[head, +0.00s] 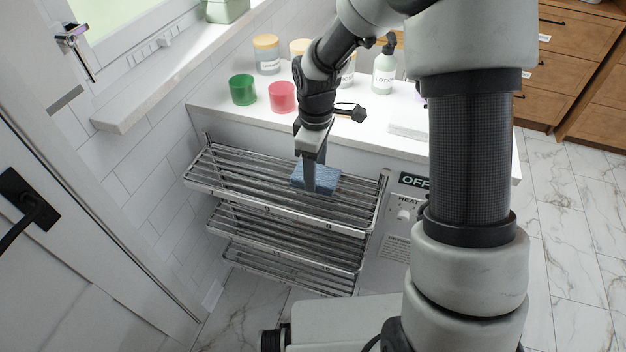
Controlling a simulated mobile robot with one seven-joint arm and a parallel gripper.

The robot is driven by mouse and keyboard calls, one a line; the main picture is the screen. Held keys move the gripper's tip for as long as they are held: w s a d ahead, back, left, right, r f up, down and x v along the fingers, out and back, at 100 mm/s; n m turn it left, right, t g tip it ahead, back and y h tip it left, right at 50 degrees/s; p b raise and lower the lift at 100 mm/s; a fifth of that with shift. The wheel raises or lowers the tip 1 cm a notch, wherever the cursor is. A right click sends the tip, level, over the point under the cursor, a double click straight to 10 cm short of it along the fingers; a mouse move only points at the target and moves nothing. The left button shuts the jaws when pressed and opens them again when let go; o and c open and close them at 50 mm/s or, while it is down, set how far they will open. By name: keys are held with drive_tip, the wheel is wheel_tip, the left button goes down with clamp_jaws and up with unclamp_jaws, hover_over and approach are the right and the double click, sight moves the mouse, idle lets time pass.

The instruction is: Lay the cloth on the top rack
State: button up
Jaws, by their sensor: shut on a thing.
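The cloth (325,182) is a small blue folded block at the right half of the top rack (235,180). My gripper (309,188) points down at the cloth and is shut on it. The cloth is at the level of the top rack's metal bars; I cannot tell whether it touches them. The top rack is the uppermost of three tiers of silver bars on the front of the white counter. The gripper's fingers cover part of the cloth.
The counter (215,100) behind the rack holds a green cup (243,90), a pink cup (282,97), several jars and a lotion bottle (384,70). A control panel (398,215) reading OFF is right of the rack. A door (70,230) stands at left. The top rack's left part is clear.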

drive_tip(key=shift+f, duration=1.75)
drive_tip(key=shift+f+b, duration=0.15)
drive_tip(key=shift+b, duration=0.2)
drive_tip(key=o, duration=1)
